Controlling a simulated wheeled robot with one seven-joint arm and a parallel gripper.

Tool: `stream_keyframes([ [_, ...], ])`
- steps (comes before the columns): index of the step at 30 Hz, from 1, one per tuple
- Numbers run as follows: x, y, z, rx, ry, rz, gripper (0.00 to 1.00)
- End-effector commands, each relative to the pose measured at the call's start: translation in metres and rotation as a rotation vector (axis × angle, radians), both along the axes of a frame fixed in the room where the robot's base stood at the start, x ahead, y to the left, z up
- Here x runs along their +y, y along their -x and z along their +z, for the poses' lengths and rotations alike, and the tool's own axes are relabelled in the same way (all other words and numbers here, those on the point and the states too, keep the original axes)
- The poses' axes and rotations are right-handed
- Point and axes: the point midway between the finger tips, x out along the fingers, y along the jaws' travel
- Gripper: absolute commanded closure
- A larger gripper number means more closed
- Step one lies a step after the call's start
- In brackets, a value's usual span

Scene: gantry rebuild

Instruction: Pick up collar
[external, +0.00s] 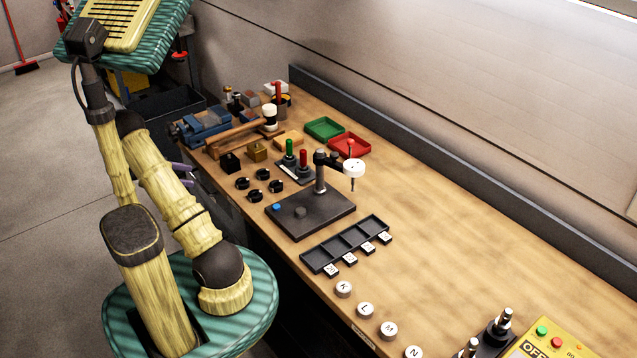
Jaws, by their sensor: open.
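Several small black ring-like pieces, which look like the collars (276,186), sit in a loose group on the workbench (450,215), left of the dark base plate. They are too small to tell apart. My gripper (187,175) is at the bench's left edge, mostly hidden behind my own arm. Only its purple fingers show. They are open, with nothing seen between them, and are apart from the black pieces, to their left.
A dark plate (325,217) carries a post with a white disc (354,168). Nearby are a slotted black tray (345,244), white lettered knobs (365,310), red (349,146) and green (324,128) trays, and a blue vise (204,127).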

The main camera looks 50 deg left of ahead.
Motion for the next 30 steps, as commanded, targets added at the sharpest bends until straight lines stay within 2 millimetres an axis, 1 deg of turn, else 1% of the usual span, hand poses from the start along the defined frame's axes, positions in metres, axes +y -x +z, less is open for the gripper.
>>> stream_keyframes([
  [5,-0.009,-0.021,-0.008,0.000,0.004,-0.003,0.34],
  [19,-0.036,-0.092,-0.039,0.000,0.003,-0.003,0.34],
  [21,-0.038,-0.098,-0.042,0.000,0.002,-0.001,0.34],
  [24,-0.040,-0.103,-0.045,0.001,0.002,-0.001,0.34],
  [30,-0.040,-0.103,-0.046,0.000,0.000,-0.001,0.34],
])
